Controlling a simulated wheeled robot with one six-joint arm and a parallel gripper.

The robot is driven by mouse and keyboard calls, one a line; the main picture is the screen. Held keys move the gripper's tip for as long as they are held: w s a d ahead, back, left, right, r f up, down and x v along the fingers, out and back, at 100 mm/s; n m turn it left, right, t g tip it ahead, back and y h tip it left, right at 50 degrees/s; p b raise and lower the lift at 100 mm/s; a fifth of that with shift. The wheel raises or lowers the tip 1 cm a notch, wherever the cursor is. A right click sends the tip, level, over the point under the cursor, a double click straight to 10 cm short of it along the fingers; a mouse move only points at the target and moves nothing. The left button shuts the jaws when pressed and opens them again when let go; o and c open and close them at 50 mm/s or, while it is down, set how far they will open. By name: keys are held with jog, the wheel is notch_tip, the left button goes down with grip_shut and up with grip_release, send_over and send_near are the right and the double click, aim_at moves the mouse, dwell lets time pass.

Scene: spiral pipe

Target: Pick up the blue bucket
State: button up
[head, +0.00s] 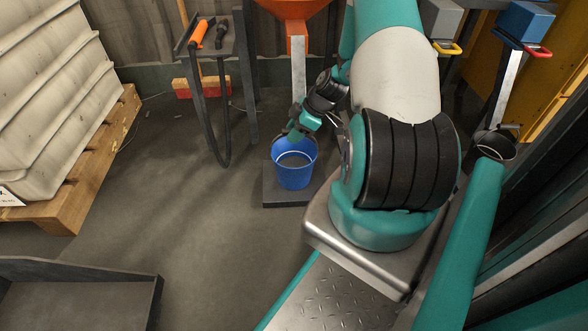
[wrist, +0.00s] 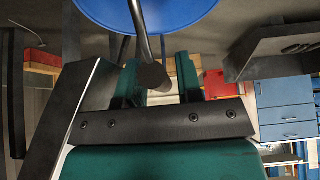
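The blue bucket (head: 293,175) stands upright on a low dark plate (head: 287,198) in the head view. Its inside looks grey. My gripper (head: 295,133) is right above the bucket's far rim, with my arm reaching in from the right. In the wrist view, the blue bucket (wrist: 165,17) shows at the top edge. A dark bar, seemingly its handle (wrist: 150,60), runs down toward the space between the two green fingers of my gripper (wrist: 158,82). The fingers stand apart, with a narrow gap showing beside the bar. I cannot tell whether they touch it.
An orange funnel (head: 292,8) on a metal post stands behind the bucket. A dark stand with orange-handled tools (head: 199,34) is to its left. A wooden pallet (head: 60,206) with a pale ribbed container is at the left. The floor left of the bucket is clear.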

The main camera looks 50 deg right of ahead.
grip_shut()
dwell(1.3)
